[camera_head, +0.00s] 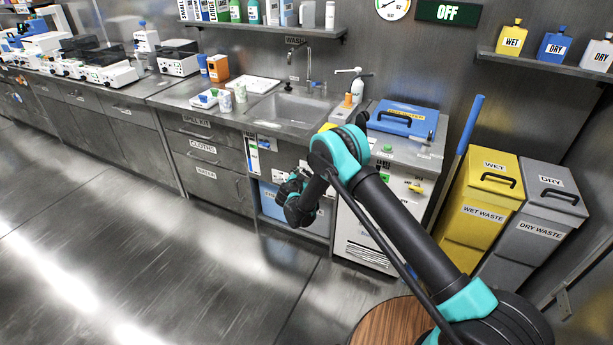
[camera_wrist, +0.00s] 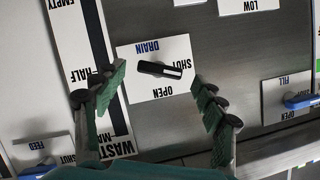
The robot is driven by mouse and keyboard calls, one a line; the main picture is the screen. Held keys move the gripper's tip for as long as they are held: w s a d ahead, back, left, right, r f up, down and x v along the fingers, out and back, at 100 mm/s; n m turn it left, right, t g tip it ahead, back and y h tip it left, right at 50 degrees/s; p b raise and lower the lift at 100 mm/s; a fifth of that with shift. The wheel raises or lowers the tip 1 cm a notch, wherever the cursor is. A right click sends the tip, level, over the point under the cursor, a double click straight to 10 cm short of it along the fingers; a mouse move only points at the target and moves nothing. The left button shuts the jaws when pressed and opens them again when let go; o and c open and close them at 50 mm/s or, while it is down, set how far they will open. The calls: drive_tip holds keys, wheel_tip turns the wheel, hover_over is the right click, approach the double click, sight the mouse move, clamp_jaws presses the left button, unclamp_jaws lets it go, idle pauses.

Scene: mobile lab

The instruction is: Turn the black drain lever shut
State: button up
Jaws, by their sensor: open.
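The black drain lever (camera_wrist: 160,69) shows near the middle of the wrist view on a white plate (camera_wrist: 130,84) marked DRAIN, SHUT and OPEN. The lever lies almost level in the picture. Its white-striped end points right and slightly down, close to SHUT and above OPEN. My gripper (camera_wrist: 157,83) is open, with one finger on each side of the plate in the picture. No finger visibly touches the lever. In the head view my gripper (camera_head: 294,188) is in front of the cabinet under the sink, and the drain lever cannot be made out there.
A gauge strip (camera_wrist: 76,45) marked EMPTY and HALF lies left of the drain plate. A blue FILL lever (camera_wrist: 301,101) is at the right, and a FEED plate (camera_wrist: 36,152) is at lower left. In the head view, yellow (camera_head: 478,212) and grey (camera_head: 533,225) waste bins stand right.

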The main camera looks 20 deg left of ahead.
drive_tip(key=shift+x, duration=1.2)
drive_tip(key=shift+c, duration=0.5)
drive_tip(key=c, duration=1.1)
drive_tip(key=shift+o, duration=0.2)
drive_tip(key=n+h, duration=0.2)
drive_tip(key=n, duration=0.1)
drive_tip(key=shift+a, duration=0.1)
drive_tip(key=o, duration=1.2)
drive_tip(key=shift+c, duration=0.2)
drive_tip(key=v, duration=1.2)
drive_tip(key=shift+r, duration=0.2)
